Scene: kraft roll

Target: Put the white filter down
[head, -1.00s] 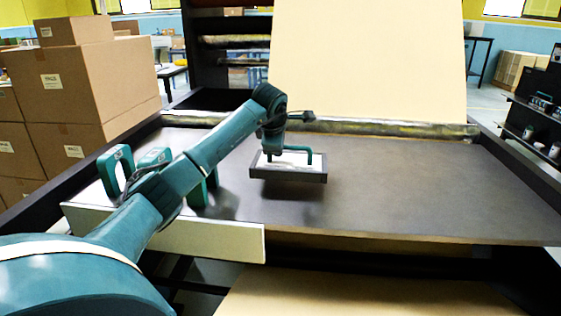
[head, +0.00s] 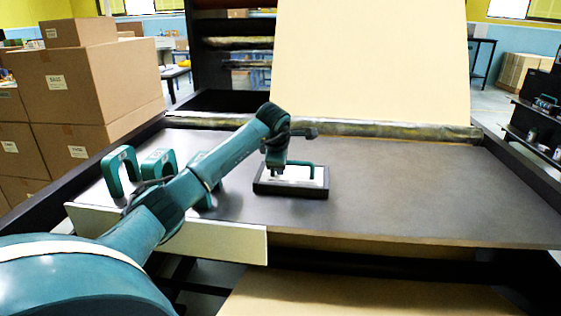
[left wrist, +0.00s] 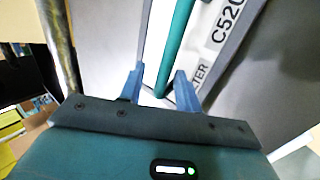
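The white filter (head: 309,181) is a flat white panel in a dark frame with a teal handle. It lies flat on the dark table (head: 410,195), near its middle. My left gripper (head: 279,175) is low over the left part of the filter. In the left wrist view, its blue fingers (left wrist: 159,76) are apart, with the teal handle (left wrist: 175,45) between them and a visible gap beside it. Part of a printed label (left wrist: 226,22) shows on the filter. The arm and gripper hide part of the filter. My right gripper is in neither view.
Several teal handled pieces (head: 122,168) stand at the table's left, behind a pale front board (head: 215,240). Stacked cartons (head: 88,85) stand beyond the left edge. A roller (head: 400,130) and hanging kraft sheet (head: 370,60) are behind. The table's right side is clear.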

